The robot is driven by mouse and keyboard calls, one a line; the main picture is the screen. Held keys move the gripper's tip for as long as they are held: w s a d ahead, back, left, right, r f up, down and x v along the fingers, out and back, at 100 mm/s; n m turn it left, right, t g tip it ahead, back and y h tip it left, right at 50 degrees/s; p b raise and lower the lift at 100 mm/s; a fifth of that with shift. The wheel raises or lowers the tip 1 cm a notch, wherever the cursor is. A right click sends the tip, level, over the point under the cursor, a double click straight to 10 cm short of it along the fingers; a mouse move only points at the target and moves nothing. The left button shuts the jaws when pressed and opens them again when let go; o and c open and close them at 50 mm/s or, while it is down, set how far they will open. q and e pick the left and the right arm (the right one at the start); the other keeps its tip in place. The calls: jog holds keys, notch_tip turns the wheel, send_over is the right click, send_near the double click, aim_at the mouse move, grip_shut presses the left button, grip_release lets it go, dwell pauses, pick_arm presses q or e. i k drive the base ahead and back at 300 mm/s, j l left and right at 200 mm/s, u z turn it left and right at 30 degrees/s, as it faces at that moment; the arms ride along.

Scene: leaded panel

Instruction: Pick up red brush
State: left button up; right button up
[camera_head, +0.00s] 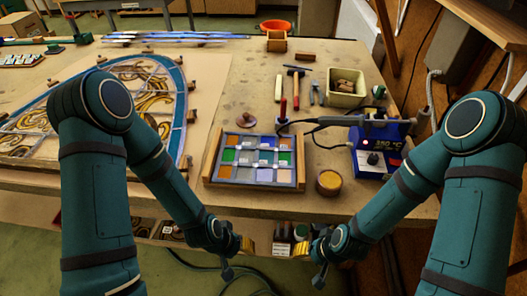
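A slim upright tool with a red handle and dark lower end (283,109), which looks like the red brush, is on the table behind the glass-sample panel. My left gripper (238,255) and my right gripper (308,260) are both low, in front of the table's near edge and well short of the red tool. Their fingers are small and seen at a steep angle, so I cannot tell whether they are open or shut. Neither touches the red tool.
The leaded sample panel (254,160) lies in front of the red tool. A blue soldering station (378,150) and its iron (322,122) are to the right. A hammer (296,88), pliers (314,91) and a cream bin (346,88) lie behind. The large leaded panel (160,88) fills the left.

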aim_at(284, 104)
jog(key=k+j, duration=0.25)
jog(key=j, duration=0.15)
jog(key=k+j, duration=0.2)
jog(key=j, duration=0.65)
jog(key=z, duration=0.05)
